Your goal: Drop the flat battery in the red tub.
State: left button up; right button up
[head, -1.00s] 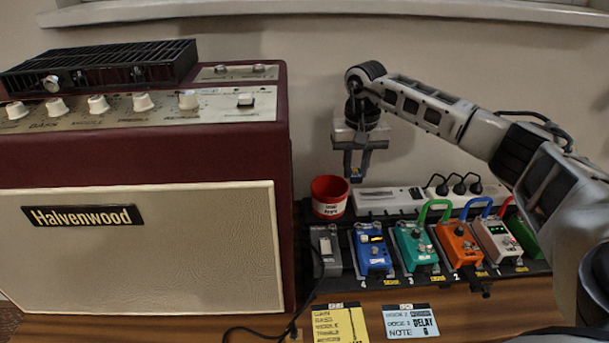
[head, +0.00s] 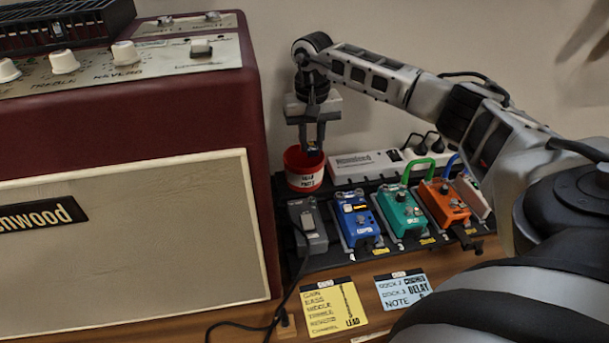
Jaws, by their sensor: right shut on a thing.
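The red tub (head: 304,178), with a white label on its front, stands upright at the back of the bench beside the amplifier. My right gripper (head: 312,149) points down just above the tub, at the right part of its opening. It is shut on the flat battery (head: 312,153), a small dark blue block showing between the fingertips. The battery overlaps the tub's far rim in the picture, so I cannot tell whether its lower end is inside. The tub's inside is mostly hidden. My left gripper is out of view.
The dark red amplifier (head: 170,130) stands close to the tub's left. A white power strip (head: 366,165) lies right of the tub. A grey pedal (head: 308,225), a blue pedal (head: 356,218) and other pedals stand in front. Yellow (head: 333,308) and blue (head: 403,289) notes lie nearer.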

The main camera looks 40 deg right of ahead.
jog(key=shift+f, duration=0.25)
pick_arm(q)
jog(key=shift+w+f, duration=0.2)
pick_arm(e)
jog(key=o, duration=1.1)
jog(key=shift+c, duration=0.2)
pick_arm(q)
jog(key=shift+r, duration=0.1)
pick_arm(e)
notch_tip(320, 180, up, 6)
jog(key=shift+r+p, duration=0.25)
jog(key=shift+p, duration=0.5)
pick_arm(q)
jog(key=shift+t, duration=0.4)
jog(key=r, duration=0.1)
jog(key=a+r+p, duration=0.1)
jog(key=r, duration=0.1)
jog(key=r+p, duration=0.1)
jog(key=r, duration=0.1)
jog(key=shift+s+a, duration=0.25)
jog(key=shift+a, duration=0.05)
pick_arm(e)
notch_tip(320, 180, up, 9)
jog(key=shift+r, duration=0.2)
